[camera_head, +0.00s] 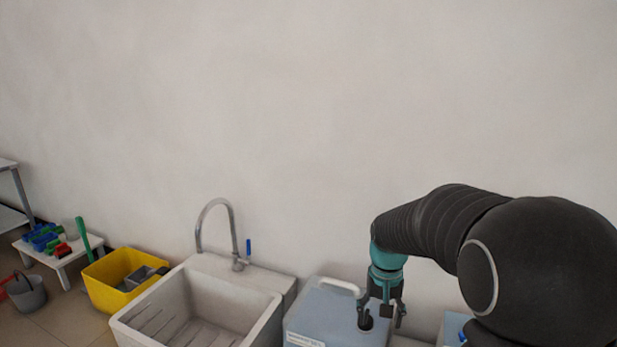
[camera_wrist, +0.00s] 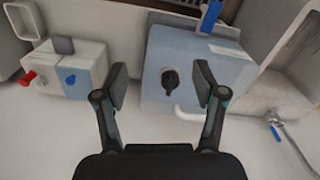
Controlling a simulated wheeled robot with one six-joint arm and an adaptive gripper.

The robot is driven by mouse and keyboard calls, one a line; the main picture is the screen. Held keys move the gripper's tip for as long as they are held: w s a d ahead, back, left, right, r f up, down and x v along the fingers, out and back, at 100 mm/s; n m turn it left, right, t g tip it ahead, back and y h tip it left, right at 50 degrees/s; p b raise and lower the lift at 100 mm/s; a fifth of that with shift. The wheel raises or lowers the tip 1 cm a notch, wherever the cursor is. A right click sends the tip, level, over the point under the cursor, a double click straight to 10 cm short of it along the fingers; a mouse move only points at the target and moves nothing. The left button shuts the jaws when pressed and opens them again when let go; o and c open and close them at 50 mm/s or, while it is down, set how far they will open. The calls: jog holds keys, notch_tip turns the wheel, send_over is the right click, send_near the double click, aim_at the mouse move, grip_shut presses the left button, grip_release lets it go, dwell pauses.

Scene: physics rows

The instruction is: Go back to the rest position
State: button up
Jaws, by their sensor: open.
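My gripper (camera_head: 384,312) hangs down from my bent arm at the lower right of the head view. It is over the right part of a pale blue container (camera_head: 322,310) with a white handle (camera_head: 340,286). In the wrist view my gripper (camera_wrist: 160,82) has its two fingers spread wide, with nothing held between them. The blue container (camera_wrist: 205,72) lies beyond the fingertips, and its dark cap (camera_wrist: 171,80) shows in the gap between them. I cannot tell the exact height above the cap.
A white sink (camera_head: 272,300) with a tall faucet (camera_head: 215,203) stands left of the container. Further left are a yellow bin (camera_head: 103,288) and a low white table (camera_head: 65,258) with coloured blocks. A white and blue box (camera_wrist: 75,78) with knobs sits beside the container.

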jog(key=s+r+n+t, duration=0.1)
jog(key=s+r, duration=0.4)
jog(key=s, duration=0.7)
jog(key=s+r+t, duration=0.4)
jog(key=s+r, duration=0.1)
jog(key=s, duration=0.7)
jog(key=shift+r+n, duration=0.15)
jog(key=shift+n, duration=0.25)
